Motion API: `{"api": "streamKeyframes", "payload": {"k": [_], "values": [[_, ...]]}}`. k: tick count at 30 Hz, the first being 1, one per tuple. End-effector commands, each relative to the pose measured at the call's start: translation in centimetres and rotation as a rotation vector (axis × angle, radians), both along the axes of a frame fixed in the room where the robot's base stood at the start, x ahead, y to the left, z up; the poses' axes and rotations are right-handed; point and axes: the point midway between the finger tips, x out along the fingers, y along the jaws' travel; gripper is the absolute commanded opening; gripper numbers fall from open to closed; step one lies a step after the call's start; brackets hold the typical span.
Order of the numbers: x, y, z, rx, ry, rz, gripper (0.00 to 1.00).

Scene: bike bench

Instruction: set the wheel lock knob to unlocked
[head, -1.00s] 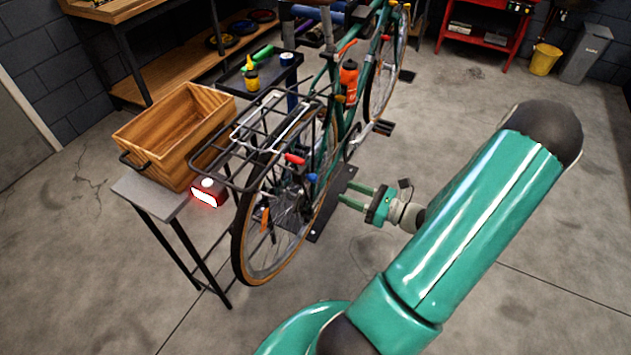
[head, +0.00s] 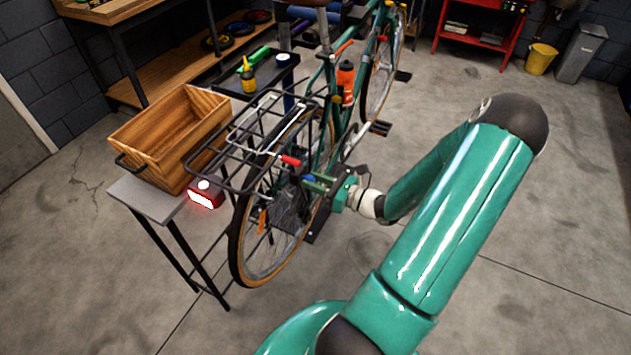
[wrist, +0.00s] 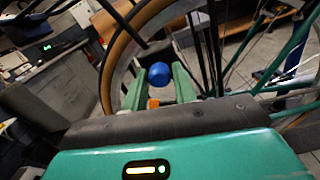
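The bike's rear wheel (head: 240,240) stands at the bench, and it also shows in the wrist view (wrist: 118,55). A round blue knob (wrist: 159,72), which looks like the wheel lock knob, sits at the wheel. In the wrist view it lies between my two green fingertips, with gaps at its sides. In the head view the knob (head: 309,178) is small and partly covered by my fingers. My gripper (head: 314,183) is open beside the wheel hub area; it shows in the wrist view too (wrist: 159,84). I cannot tell contact or the knob's lock setting.
A black rack (head: 235,155) with a red-handled lever (head: 290,160) is above the wheel. A wooden crate (head: 160,150) and a lit red lamp (head: 202,200) are on the grey side table (head: 140,197).

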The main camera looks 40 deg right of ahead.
Motion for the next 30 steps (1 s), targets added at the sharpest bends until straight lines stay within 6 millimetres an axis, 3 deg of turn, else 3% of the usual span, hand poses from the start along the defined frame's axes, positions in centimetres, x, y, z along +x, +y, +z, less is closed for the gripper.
{"api": "streamKeyframes", "payload": {"k": [1, 4, 10, 19, 28, 29, 30], "values": [[0.0, 0.0, 0.0, 0.000, 0.000, 0.000, 0.18], [0.0, 0.0, 0.0, 0.000, 0.000, 0.000, 0.00], [-0.4, -0.2, 0.0, -0.001, 0.001, -0.002, 0.00], [-4.9, -1.8, 0.0, -0.001, 0.001, -0.002, 0.00], [-5.5, -2.0, 0.0, 0.000, 0.001, -0.002, 0.00], [-5.5, -2.0, 0.0, 0.000, 0.001, -0.003, 0.24], [-5.5, -2.0, 0.0, 0.000, 0.001, -0.003, 0.32]]}}
